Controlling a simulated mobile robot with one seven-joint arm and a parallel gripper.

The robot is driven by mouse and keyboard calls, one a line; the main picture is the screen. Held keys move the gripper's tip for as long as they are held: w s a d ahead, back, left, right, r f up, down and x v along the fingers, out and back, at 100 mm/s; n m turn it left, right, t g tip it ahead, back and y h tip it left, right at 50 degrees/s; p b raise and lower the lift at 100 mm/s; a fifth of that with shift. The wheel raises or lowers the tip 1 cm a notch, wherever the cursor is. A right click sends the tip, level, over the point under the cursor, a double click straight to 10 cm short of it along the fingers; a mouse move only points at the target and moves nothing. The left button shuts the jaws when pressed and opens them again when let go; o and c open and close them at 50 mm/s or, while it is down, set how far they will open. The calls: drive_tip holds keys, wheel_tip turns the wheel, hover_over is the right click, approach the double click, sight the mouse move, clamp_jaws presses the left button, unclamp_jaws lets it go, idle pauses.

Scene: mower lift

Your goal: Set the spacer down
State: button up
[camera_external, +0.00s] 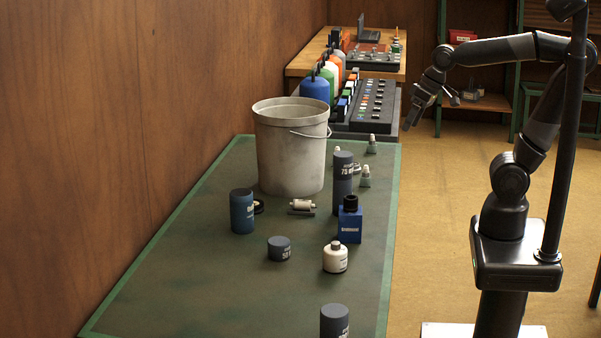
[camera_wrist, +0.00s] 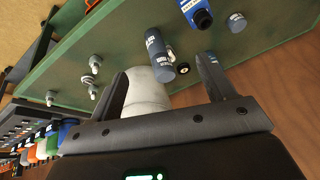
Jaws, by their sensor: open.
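A tall dark grey cylinder marked 75 (camera_external: 343,180), apparently a spacer, stands upright on the green-edged table (camera_external: 180,300), right of the bucket. It also shows in the wrist view (camera_wrist: 159,53), beyond my fingers. A short dark cylinder (camera_external: 279,250) stands nearer the front. Another dark cylinder (camera_external: 335,322) is cut off by the bottom edge. Which one the task means is not clear. My gripper (camera_external: 434,105) is open and empty, held in the air right of the table. Its two spread fingers show in the wrist view (camera_wrist: 162,66).
A pale bucket (camera_external: 290,150) stands at the table's far part. A blue cylinder (camera_external: 242,211), blue bottle (camera_external: 350,222), white bottle (camera_external: 335,258) and small fittings (camera_external: 365,178) stand around it. Coloured bottles (camera_external: 322,85) and a rack stand beyond. The table's front left is clear.

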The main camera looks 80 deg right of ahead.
drive_tip(key=s+a+f+n, duration=0.1)
drive_tip(key=s+a+n, duration=0.2)
drive_tip(key=s, duration=0.3)
drive_tip(key=shift+a+f+t, duration=0.3)
drive_tip(key=shift+f+t, duration=0.1)
drive_tip(key=shift+s, duration=0.1)
idle(0.7)
